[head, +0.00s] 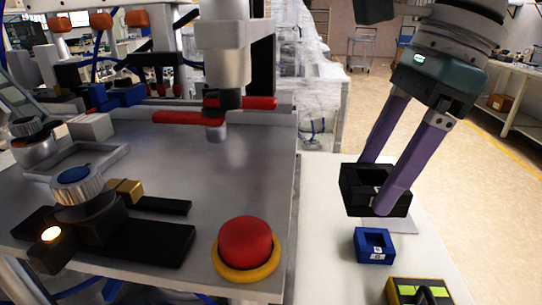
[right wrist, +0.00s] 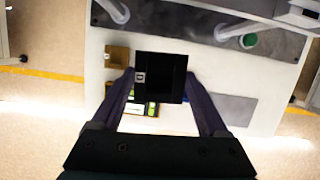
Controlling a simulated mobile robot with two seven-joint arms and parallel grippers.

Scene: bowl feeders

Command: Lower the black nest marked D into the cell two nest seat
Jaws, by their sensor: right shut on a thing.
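The black nest (head: 356,202), an open square box, is held between the two purple fingers of my right gripper (head: 376,186). It hangs above the white bench at the right of the head view. In the right wrist view the nest (right wrist: 160,57) sits between the fingertips (right wrist: 159,80). I cannot tell which place is the cell two nest seat. My left gripper is not in view.
A blue nest (head: 374,258) and a black box with yellow-green pieces (head: 405,284) stand on the white bench (head: 325,240), nearer than the held nest. A grey patch (head: 402,225) lies below it. A red button (head: 245,242) stands on the grey metal table (head: 262,180) to the left.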

